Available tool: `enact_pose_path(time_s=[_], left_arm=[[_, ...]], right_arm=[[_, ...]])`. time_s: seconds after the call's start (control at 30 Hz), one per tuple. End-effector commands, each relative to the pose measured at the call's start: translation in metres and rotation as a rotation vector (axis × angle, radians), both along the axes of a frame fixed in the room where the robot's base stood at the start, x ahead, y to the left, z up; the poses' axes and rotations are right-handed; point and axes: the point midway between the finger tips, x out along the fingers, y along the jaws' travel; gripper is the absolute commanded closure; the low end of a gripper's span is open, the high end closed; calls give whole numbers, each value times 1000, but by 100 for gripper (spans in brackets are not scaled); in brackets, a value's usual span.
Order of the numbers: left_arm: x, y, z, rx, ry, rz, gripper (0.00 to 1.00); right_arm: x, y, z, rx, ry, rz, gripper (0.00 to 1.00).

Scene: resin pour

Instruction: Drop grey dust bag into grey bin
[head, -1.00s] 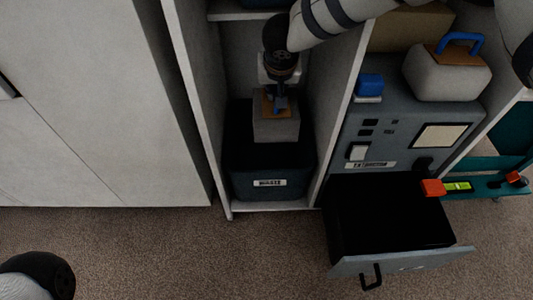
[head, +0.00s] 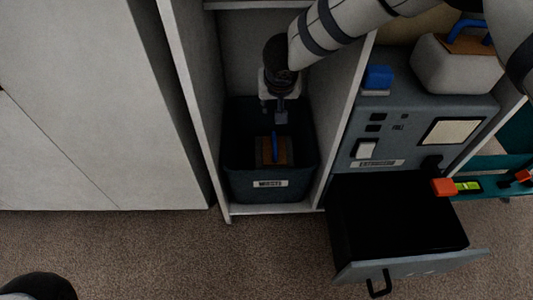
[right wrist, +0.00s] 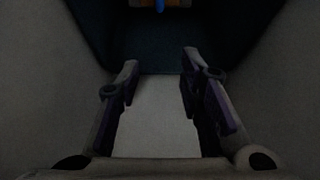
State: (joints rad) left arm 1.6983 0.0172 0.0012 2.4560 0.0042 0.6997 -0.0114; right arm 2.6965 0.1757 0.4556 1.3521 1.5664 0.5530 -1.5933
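The grey bin (head: 269,184), with a white label on its front, stands on the bottom shelf of the open cabinet. The grey dust bag (head: 274,151) is inside it; its brown top plate and blue handle show, while its grey body is mostly lost in shadow. My right gripper (head: 281,117) hangs above the bin, apart from the bag. In the right wrist view my right gripper (right wrist: 160,85) is open with nothing between its fingers, and the bag's blue handle (right wrist: 159,5) shows at the top edge. My left gripper is out of view.
Cabinet side walls (head: 340,110) stand close on both sides of the bin. To the right is a grey machine (head: 405,125) with an open black drawer (head: 395,215). Another grey bag with a blue handle (head: 458,65) sits on top. The carpet in front is clear.

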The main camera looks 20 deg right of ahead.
Motion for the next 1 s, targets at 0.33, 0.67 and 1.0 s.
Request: enact_pose_path(time_s=[0.33,0.67,1.0], left_arm=[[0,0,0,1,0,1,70],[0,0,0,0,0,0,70],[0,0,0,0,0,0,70]], right_arm=[[-16,5,29,1,0,2,66],[-54,16,94,6,5,-1,66],[-58,17,104,0,1,0,66]])
